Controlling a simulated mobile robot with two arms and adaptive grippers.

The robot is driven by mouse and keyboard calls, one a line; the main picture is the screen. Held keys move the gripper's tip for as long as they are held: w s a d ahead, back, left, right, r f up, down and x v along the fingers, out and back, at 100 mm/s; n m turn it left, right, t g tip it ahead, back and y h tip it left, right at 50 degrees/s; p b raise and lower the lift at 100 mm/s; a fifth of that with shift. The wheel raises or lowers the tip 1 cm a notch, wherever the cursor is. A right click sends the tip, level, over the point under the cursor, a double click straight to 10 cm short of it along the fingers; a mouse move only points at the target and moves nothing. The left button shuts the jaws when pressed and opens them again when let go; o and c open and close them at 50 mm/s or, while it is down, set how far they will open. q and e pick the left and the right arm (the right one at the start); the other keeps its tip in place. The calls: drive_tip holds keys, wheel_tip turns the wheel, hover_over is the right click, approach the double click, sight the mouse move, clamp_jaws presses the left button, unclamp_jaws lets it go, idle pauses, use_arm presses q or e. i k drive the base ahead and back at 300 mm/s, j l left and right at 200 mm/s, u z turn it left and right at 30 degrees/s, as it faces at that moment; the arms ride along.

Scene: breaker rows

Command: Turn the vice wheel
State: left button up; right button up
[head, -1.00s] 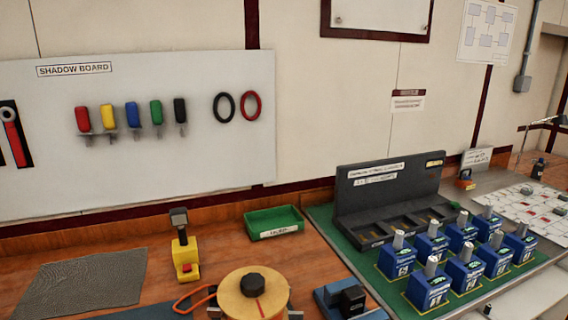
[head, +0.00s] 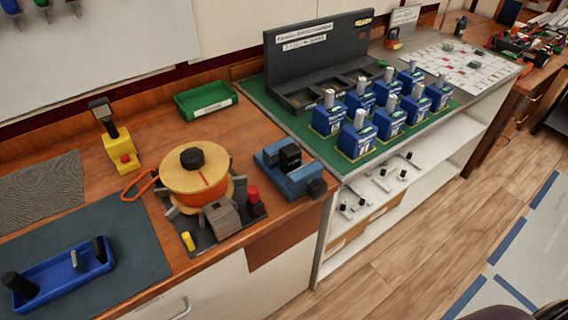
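A small blue vice (head: 288,174) stands on the wooden bench near its right front edge. A dark block sits between its jaws; I cannot tell whether it is part of the vice. A dark round wheel (head: 317,188) is on the vice's front right side, near the bench edge. Neither of my grippers is in view.
Left of the vice is an orange-wound wooden spool (head: 194,178) with small parts in front. A green tray (head: 205,99) lies behind. A blue tray (head: 62,278) is on the dark mat. Blue breaker blocks (head: 358,134) stand on the green mat to the right.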

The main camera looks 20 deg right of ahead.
sight(317, 187)
drive_tip(key=l, duration=0.65)
drive_tip(key=k+l+u, duration=0.1)
drive_tip(key=l, duration=0.55)
